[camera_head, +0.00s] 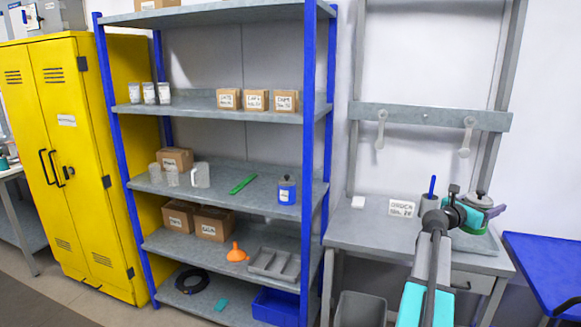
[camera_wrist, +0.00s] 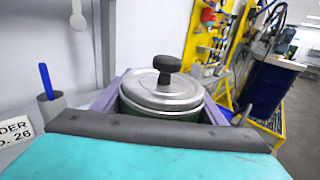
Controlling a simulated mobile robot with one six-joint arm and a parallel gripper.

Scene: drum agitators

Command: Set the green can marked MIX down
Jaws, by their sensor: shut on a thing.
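A green can (camera_wrist: 160,113) with a silver lid and black knob sits upright between the purple jaws of my gripper (camera_wrist: 163,104). No marking on it is readable. In the head view the can's lid (camera_head: 479,201) shows past my arm, over the right part of the grey workbench (camera_head: 350,236). My gripper (camera_head: 481,211) is shut around the can. My wrist and jaws hide much of its body and its underside, so I cannot tell whether it touches the bench.
An order card (camera_head: 402,207), a small white block (camera_head: 357,202) and a cup with a blue stick (camera_head: 430,196) stand on the bench left of the can. A blue table (camera_head: 550,262) is at right. A shelf rack (camera_head: 311,130) holds a blue can (camera_head: 287,190) and boxes.

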